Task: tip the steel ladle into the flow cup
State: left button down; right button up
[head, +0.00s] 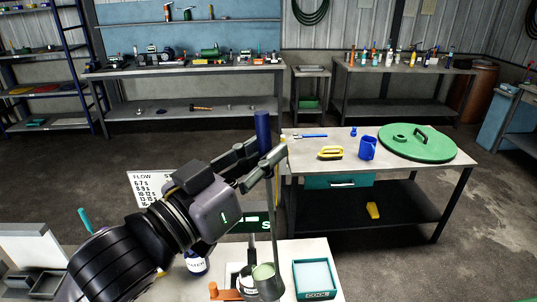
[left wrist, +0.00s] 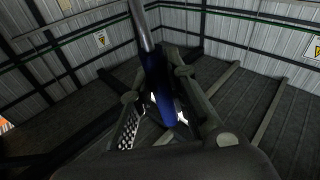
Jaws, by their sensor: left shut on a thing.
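My left gripper (head: 268,158) is shut on the blue handle (head: 262,126) of the steel ladle, which hangs upright below it. The ladle's steel shaft (head: 272,215) runs down to its bowl (head: 268,289), low over the near bench. A pale green fill shows in the bowl. In the left wrist view the blue handle (left wrist: 157,75) passes between the fingers (left wrist: 160,100). A pale round piece (head: 236,272) stands just left of the bowl, partly hidden; I cannot tell whether it is the flow cup. My right gripper is not in view.
The near bench holds a teal COOL tray (head: 315,279) right of the bowl, an orange piece (head: 225,292) and a bottle (head: 196,264) to the left. A flow chart (head: 150,188) stands behind. A farther table holds a blue mug (head: 367,148) and green lid (head: 418,146).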

pick_arm(q)
jog(key=w+a+n+b, duration=0.2)
jog(key=w+a+n, duration=0.1)
jog(key=w+a, duration=0.2)
jog(key=shift+w+f+y, duration=0.25)
jog(key=shift+f+y, duration=0.05)
jog(key=shift+f, duration=0.1)
dwell(1.6)
jog(key=shift+w+a, duration=0.15)
jog(key=shift+a, duration=0.05)
jog(key=w+a+f+n+y+b, duration=0.1)
jog(key=w+a+f+n+b, duration=0.3)
jog(key=w+a, duration=0.5)
jog(key=shift+w+a+f+n+t, duration=0.35)
jog(key=shift+w+f+n, duration=0.3)
jog(key=shift+f+n, duration=0.7)
dwell(3.0)
